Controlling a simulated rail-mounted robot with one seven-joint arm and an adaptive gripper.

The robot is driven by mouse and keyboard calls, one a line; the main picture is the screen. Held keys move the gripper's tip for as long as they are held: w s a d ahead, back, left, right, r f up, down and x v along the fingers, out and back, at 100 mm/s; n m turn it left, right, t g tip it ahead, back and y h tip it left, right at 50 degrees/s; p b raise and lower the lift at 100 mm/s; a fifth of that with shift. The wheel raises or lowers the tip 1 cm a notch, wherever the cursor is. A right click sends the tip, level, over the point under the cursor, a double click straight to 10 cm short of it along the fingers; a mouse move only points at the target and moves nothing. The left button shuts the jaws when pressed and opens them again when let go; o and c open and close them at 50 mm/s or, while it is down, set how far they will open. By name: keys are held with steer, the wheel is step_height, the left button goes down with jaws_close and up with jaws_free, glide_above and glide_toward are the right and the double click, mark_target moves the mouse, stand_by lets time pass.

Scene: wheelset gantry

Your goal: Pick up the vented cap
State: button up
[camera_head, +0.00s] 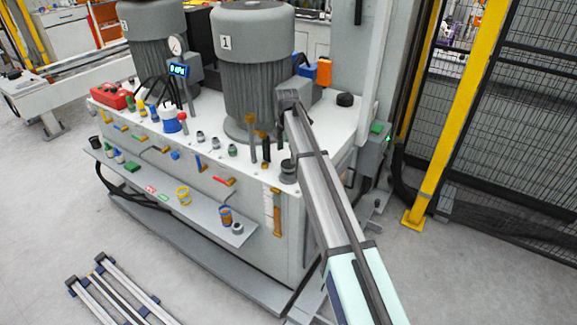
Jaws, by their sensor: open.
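I cannot pick out the vented cap for certain. A round black cap-like piece (345,99) sits on the white top of the power unit, behind and right of the front motor. A short grey cylinder with a dark top (289,168) stands at the front right edge of that top, just left of my arm. My arm reaches up from the bottom right, and its dark far end shows in front of the front motor's right side. No gripper fingers can be made out there. Nothing held is visible.
Two large ribbed grey motors (254,75) stand on the white cabinet (215,140). Valves, levers and a gauge (175,46) crowd its top and front. A shelf (170,195) along the front carries several small parts. Yellow-posted mesh fencing (450,110) stands right.

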mark_target(289, 162)
steer(key=shift+w+d+f+p, duration=0.15)
steer(key=shift+f+p, duration=0.35)
steer(key=shift+f, duration=0.8)
steer(key=shift+s+d+f+p, duration=0.15)
steer(key=shift+f+p, duration=0.3)
steer(key=shift+f, duration=0.85)
steer(key=shift+w, duration=0.1)
steer(key=c, duration=1.3)
steer(key=shift+r, duration=0.1)
steer(key=shift+c, duration=0.2)
